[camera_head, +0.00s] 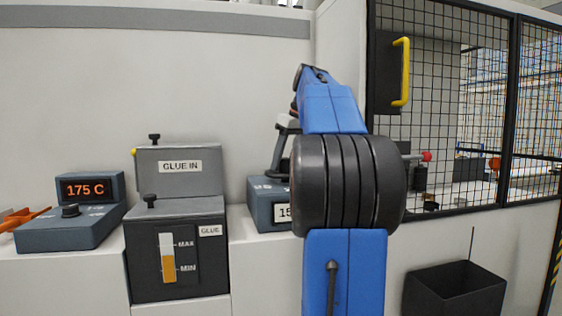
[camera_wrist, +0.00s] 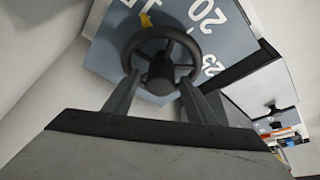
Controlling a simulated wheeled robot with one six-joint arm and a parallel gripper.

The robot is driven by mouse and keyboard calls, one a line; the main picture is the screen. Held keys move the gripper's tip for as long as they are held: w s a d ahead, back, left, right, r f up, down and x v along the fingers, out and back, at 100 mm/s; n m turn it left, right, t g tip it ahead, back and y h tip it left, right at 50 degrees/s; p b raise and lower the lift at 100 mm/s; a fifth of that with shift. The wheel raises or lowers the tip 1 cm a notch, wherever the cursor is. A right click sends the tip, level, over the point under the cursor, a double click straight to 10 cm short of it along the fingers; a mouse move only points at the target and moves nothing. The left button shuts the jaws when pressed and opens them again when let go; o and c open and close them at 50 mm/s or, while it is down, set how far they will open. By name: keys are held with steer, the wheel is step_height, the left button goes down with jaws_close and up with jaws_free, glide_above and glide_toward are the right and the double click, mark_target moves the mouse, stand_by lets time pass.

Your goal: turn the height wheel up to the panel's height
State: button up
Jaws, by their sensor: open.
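The black height wheel (camera_wrist: 160,58) shows in the wrist view, a round rim with spokes and a central hub. It sits in front of a blue-grey scale plate (camera_wrist: 110,45) with white numbers, among them 20 and 23, and a yellow pointer (camera_wrist: 146,19). My gripper (camera_wrist: 158,84) is open, its two fingers reaching toward the wheel's lower part, one on each side of the hub. I cannot tell whether they touch it. In the head view my arm hides the wheel and most of a blue-grey unit (camera_head: 258,190) with a partly covered display reading 15.
A control box (camera_head: 70,232) reads 175 C. A mesh guard (camera_head: 440,100) with a yellow handle and a black bin (camera_head: 455,290) are on the right.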

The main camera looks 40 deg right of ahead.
steer(key=c, duration=1)
steer(key=shift+c, duration=0.2)
steer(key=shift+m, duration=0.4)
steer(key=m+h, duration=0.2)
steer(key=m, duration=0.2)
steer(key=shift+m, duration=0.3)
steer(key=m+h, duration=0.1)
steer(key=m, duration=0.1)
steer(key=m+g, duration=0.1)
steer(key=m, duration=0.2)
steer(key=shift+g+h, duration=0.3)
steer(key=shift+h, duration=0.1)
steer(key=m+g, duration=0.1)
steer(key=m, duration=0.2)
steer(key=m+g+h, duration=0.1)
steer(key=m, duration=0.2)
steer(key=shift+m, duration=0.4)
steer(key=m+g, duration=0.1)
steer(key=m, duration=0.2)
steer(key=m+g, duration=0.1)
steer(key=m, duration=0.2)
steer(key=shift+m+g+y, duration=0.3)
steer(key=shift+g, duration=0.1)
steer(key=shift+s, duration=0.1)
